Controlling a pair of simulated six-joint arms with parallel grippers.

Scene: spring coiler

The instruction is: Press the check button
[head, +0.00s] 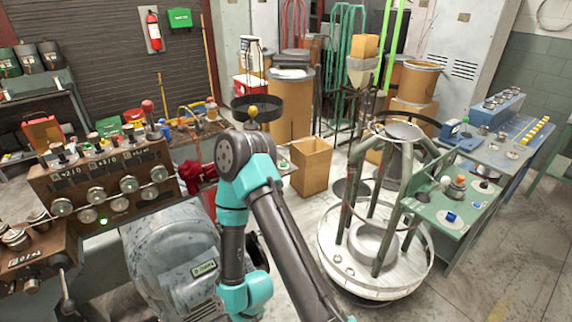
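I cannot tell which control is the check button. On the right, a green panel (434,205) carries an orange button (460,180), a white ball-topped knob (446,181) and a blue button (450,217). One of my arms, teal and dark grey, bends in the middle of the view, between the two panels. Its gripper does not show clearly, and I see no second arm. What lies behind the arm is hidden.
A grey rounded machine housing (170,262) stands at the lower left. A round metal frame on a white base (335,262) stands right of my arm. A blue-grey console (515,140) with yellow buttons is at the far right. Open floor lies at the lower right.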

